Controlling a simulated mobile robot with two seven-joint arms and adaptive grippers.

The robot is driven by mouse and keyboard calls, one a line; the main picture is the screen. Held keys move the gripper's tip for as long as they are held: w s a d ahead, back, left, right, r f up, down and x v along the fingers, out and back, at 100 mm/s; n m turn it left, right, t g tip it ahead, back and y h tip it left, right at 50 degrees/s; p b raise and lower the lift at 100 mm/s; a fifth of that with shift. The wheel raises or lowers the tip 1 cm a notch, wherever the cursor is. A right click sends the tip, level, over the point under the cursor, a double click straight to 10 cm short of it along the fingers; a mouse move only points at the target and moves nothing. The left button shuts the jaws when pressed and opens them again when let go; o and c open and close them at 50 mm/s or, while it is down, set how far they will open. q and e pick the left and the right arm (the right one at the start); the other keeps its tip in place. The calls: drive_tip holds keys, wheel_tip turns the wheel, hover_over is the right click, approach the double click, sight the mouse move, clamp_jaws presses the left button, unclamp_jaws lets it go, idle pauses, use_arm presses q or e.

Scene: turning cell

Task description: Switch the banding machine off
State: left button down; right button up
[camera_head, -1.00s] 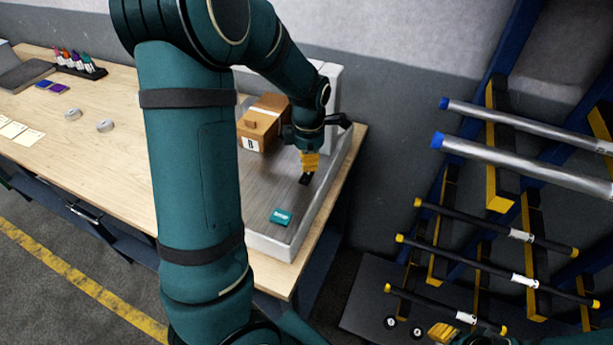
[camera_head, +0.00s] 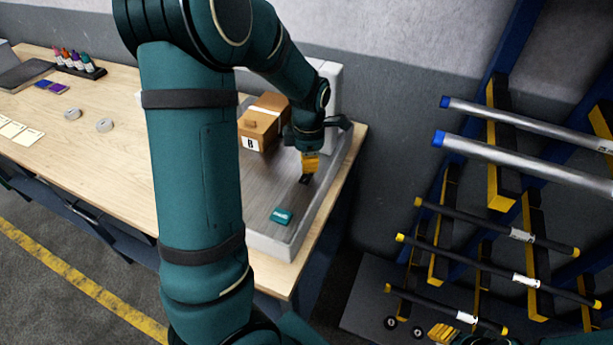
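The banding machine is probably the low grey-topped, pale-sided unit (camera_head: 268,245) at the right end of the bench, with a taller white part (camera_head: 328,80) at its back. A small teal block or label (camera_head: 281,216) is on its near top. My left gripper (camera_head: 307,178) points down over the machine's right side. Its yellow fingers show as one narrow block, with a dark piece at the lower end. I cannot tell whether that piece is fingertip or switch, or whether it touches. My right gripper (camera_head: 440,332) shows only partly, as yellow fingers at the bottom edge.
A brown box marked B (camera_head: 258,128) sits on the machine behind my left arm. A bar rack (camera_head: 500,140) stands at right.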

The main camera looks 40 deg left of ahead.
use_arm(q)
drive_tip(key=shift+f+b, duration=0.8)
drive_tip(key=shift+f, duration=0.55)
idle(0.6)
drive_tip(key=shift+s, duration=0.1)
drive_tip(key=shift+r+p, duration=0.9)
drive_tip(key=shift+p, duration=0.05)
drive_tip(key=shift+r+p, duration=2.5)
drive_tip(key=shift+r, duration=0.1)
drive_tip(key=shift+f, duration=0.1)
